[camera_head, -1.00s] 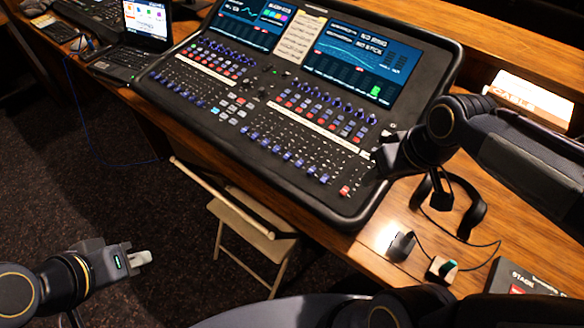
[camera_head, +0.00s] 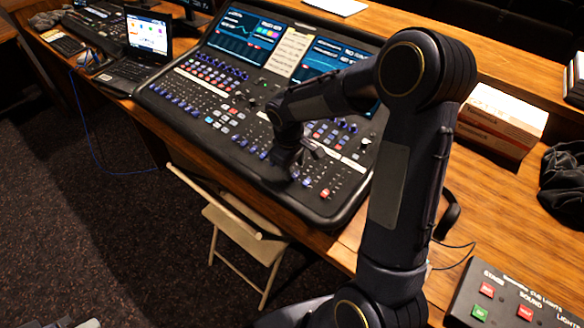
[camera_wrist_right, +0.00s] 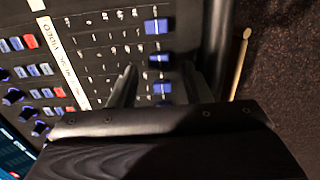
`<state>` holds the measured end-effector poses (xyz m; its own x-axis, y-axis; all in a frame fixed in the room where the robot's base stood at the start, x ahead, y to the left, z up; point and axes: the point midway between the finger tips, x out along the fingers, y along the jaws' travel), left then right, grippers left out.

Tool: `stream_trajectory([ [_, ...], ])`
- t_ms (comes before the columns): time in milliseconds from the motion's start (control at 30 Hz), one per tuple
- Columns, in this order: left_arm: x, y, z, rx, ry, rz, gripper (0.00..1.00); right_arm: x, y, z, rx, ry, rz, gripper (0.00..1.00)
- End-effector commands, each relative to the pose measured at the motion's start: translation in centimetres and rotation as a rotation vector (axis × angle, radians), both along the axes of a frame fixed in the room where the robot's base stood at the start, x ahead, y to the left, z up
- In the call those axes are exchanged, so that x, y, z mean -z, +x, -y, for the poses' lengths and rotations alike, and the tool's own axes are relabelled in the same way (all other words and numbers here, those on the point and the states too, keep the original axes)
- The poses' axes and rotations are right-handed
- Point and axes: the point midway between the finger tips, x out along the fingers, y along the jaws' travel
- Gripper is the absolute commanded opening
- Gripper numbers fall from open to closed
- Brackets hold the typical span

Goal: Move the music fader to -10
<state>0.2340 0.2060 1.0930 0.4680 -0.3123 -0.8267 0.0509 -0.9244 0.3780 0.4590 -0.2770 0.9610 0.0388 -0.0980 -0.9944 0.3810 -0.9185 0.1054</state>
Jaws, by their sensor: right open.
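The mixing desk (camera_head: 222,130) stands on the wooden table with rows of blue fader caps along its near side. I cannot tell which one is the music fader. In the right wrist view a white label strip (camera_wrist_right: 62,60) runs past the channels; only "VIDEO" reads fairly clearly. My right gripper (camera_head: 290,172) is over the desk's right fader bank, pointing down. In the right wrist view its two fingers (camera_wrist_right: 160,82) are apart, with blue fader caps (camera_wrist_right: 162,88) showing between them. Contact cannot be told. My left gripper's fingers are out of view; only a grey sliver of that arm shows at the bottom left.
A laptop (camera_head: 146,45) stands left of the desk. A folding chair (camera_head: 240,230) is below the table's front edge. A box (camera_head: 500,118), a button panel (camera_head: 510,300) and partly hidden headphones (camera_head: 448,214) lie to the right. My right arm covers part of the desk.

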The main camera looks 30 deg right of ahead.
Motion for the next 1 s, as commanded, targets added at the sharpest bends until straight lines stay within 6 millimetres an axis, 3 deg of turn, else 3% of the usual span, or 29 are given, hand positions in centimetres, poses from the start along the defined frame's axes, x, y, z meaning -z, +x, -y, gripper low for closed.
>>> stream_trajectory([
  [200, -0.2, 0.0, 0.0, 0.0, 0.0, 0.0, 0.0, 1.7, 0.0, 0.1, 0.0, 0.001, 0.0, 0.44],
  [467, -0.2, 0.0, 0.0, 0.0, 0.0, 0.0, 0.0, 1.8, 0.1, 0.2, 0.001, 0.0, 0.001, 0.44],
  [800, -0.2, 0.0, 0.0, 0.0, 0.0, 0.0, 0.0, 1.8, 0.1, 0.1, 0.001, 0.002, 0.002, 0.0],
  [1000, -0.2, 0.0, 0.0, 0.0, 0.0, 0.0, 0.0, 1.8, 0.1, 0.1, 0.001, 0.002, 0.002, 0.0],
])
